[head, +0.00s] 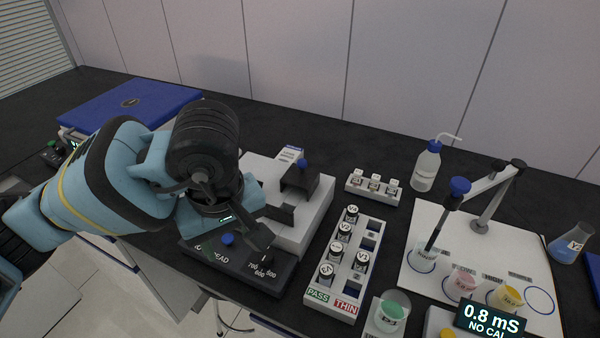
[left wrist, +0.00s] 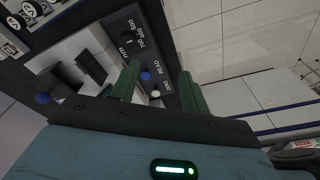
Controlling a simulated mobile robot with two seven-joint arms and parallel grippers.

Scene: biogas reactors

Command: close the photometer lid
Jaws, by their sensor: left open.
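The photometer (head: 313,215) is a white box with a dark front panel (head: 262,277) bearing a blue button, a READ label and a dial. Its dark lid (head: 300,182) with a blue knob (head: 302,163) stands raised at the back of the box top, apart from a dark block (head: 281,213) nearer the front. The blue knob also shows at the left in the left wrist view (left wrist: 42,98). My left gripper (head: 258,236) is open and empty above the front panel, with the panel's blue button showing between its fingers in the left wrist view (left wrist: 158,85). My arm hides the box's left part.
A rack (head: 317,290) of capped vials stands close to the photometer's right, with a small white holder (head: 372,188) behind it. A white mat (head: 410,262) with cups and a probe stand, and a wash bottle (head: 426,168), are farther right. A blue-topped case (head: 130,103) lies behind my arm.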

